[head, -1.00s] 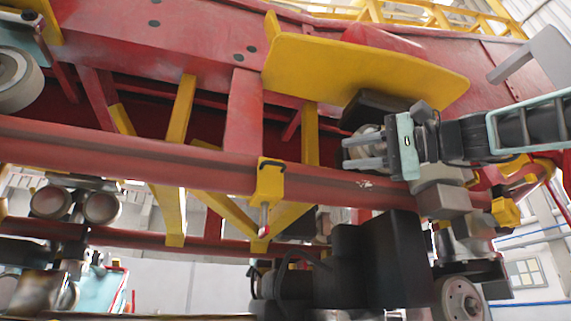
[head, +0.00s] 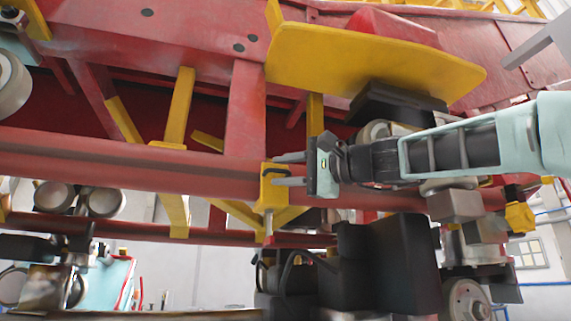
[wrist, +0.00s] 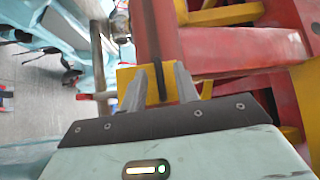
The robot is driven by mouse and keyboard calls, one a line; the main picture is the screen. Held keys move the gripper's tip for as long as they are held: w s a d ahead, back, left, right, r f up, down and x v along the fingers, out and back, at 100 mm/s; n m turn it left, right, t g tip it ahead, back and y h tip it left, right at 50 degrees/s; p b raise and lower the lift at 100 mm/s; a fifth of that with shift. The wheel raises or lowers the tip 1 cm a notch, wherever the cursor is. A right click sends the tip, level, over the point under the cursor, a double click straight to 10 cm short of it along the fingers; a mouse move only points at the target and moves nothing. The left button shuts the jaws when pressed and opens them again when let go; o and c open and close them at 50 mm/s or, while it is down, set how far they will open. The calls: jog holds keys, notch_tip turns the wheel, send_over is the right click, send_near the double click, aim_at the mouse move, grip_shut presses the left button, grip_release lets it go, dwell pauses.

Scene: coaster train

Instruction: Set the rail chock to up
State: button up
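The rail chock (head: 270,190) is a yellow block clamped on the red rail. A thin metal rod with a pale tip (head: 268,226) hangs down from it. In the wrist view, the yellow block (wrist: 125,76) with a dark slot shows just beyond the fingers. My gripper (head: 276,169) comes in from the right with its fingers pointing left at the block. The fingers are apart, and nothing is seen held between them; they also show in the wrist view (wrist: 160,80). I cannot tell whether the fingertips touch the block.
The red rail (head: 100,148) runs across the picture, with yellow struts (head: 178,110) behind it. A yellow plate (head: 370,62) overhangs my arm. A black box-like part (head: 400,262) sits below the rail, under my gripper.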

grip_shut()
jog(key=w+d, duration=0.4)
jog(key=d, duration=0.9)
jog(key=shift+d+b, duration=0.35)
jog(key=shift+b, duration=0.1)
grip_release()
jog(key=shift+w+d, duration=0.1)
jog(key=shift+d, duration=0.1)
jog(key=b+v, duration=0.6)
jog(key=v, duration=1.1)
jog(key=shift+d, duration=0.1)
